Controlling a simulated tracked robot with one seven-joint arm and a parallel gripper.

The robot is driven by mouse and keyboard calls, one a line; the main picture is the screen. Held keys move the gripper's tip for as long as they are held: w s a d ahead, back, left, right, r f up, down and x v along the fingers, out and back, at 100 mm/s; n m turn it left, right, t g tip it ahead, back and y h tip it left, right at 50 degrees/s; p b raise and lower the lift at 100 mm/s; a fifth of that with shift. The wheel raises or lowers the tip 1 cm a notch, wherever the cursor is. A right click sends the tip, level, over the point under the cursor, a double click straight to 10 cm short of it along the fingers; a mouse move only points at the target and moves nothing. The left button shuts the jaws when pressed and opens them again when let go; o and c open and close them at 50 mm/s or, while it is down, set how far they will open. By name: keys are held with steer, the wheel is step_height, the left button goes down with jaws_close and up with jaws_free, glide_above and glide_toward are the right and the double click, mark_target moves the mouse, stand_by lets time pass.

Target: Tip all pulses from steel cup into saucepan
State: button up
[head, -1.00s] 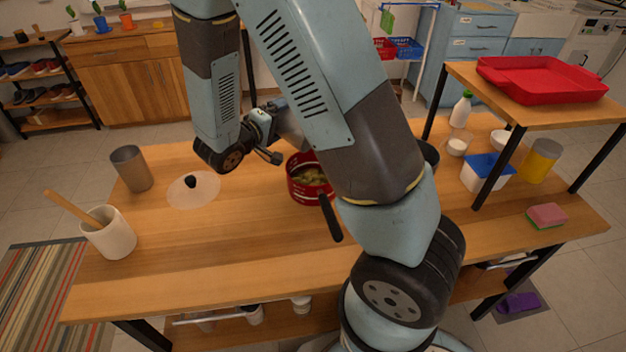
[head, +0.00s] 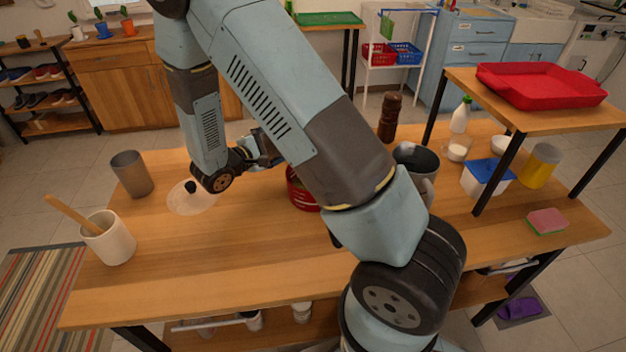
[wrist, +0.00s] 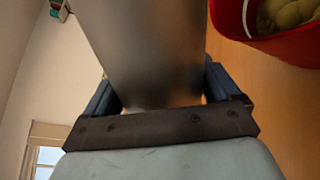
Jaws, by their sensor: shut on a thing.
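My gripper (wrist: 158,92) is shut on a smooth grey metal vessel, which I take for the steel cup (wrist: 145,45); it fills the middle of the wrist view. Its mouth and contents are out of sight. In the head view my gripper (head: 264,150) is partly behind my arm, over the table behind the saucepan. The red saucepan (head: 298,190) stands on the table, mostly hidden by my arm. In the wrist view the saucepan (wrist: 262,48) is at upper right, apart from the cup, with pale rounded pieces (wrist: 288,12) inside.
Another grey metal cup (head: 132,174) stands upright at left, near a clear lid with a black knob (head: 191,187) and a white crock (head: 108,240) with a wooden tool. A grey jug (head: 418,165) and brown mill (head: 390,117) stand right of my arm.

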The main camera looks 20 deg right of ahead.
steer(key=shift+f+n, duration=0.4)
steer(key=shift+n, duration=0.3)
steer(key=r, duration=0.1)
steer(key=r+n, duration=0.1)
steer(key=shift+s+d+r+b, duration=0.1)
steer(key=shift+s+r+b, duration=0.1)
steer(key=shift+r+b, duration=0.15)
steer(key=shift+s+d+r+n, duration=0.1)
steer(key=shift+n, duration=0.3)
steer(key=shift+n+h+b, duration=0.3)
steer(key=shift+n+b, duration=0.2)
steer(key=shift+n, duration=0.1)
steer(key=shift+w+f+n+g, duration=0.3)
steer(key=shift+f+n, duration=0.2)
steer(key=shift+n, duration=0.2)
steer(key=shift+w+a+f+n+h+b, duration=0.15)
steer(key=shift+a+n+h+b, duration=0.15)
steer(key=shift+n+b, duration=0.55)
steer(key=shift+w+f+n+h+b, duration=0.15)
steer(key=shift+n+b, duration=0.15)
steer(key=shift+n, duration=0.65)
steer(key=shift+f+n+h+b, duration=0.15)
steer(key=shift+n+b, duration=0.1)
steer(key=shift+n, duration=0.65)
steer(key=shift+r, duration=2.45)
